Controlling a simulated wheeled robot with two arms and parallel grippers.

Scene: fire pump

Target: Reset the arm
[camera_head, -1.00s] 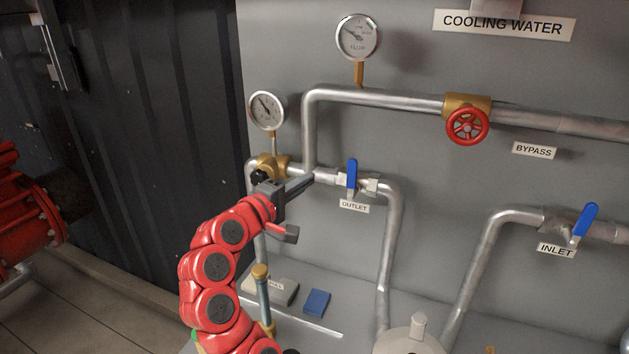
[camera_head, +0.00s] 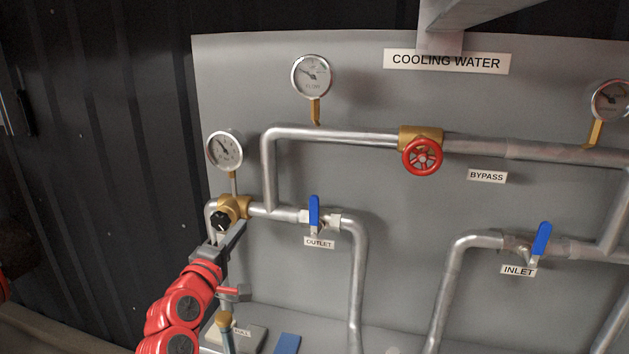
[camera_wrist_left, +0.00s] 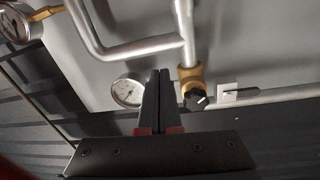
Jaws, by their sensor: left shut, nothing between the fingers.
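My red left arm comes up from the bottom left in the head view. Its left gripper (camera_head: 238,230) is shut and empty, just below and in front of the brass valve body (camera_head: 234,207) with a black knob (camera_head: 221,221). In the left wrist view, the two dark fingers of the left gripper (camera_wrist_left: 160,73) lie together with nothing between them. The black knob (camera_wrist_left: 196,99) shows just right of the fingers there, and a round gauge (camera_wrist_left: 128,92) shows just left of them. I cannot tell whether the fingers touch anything. The right gripper is in neither view.
The grey panel (camera_head: 420,250) carries pipes, a red bypass wheel (camera_head: 422,156), an upright blue outlet lever (camera_head: 314,210) and a tilted blue inlet lever (camera_head: 541,238). A blue block (camera_head: 288,344) lies on the ledge below. Dark corrugated wall (camera_head: 90,150) stands at the left.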

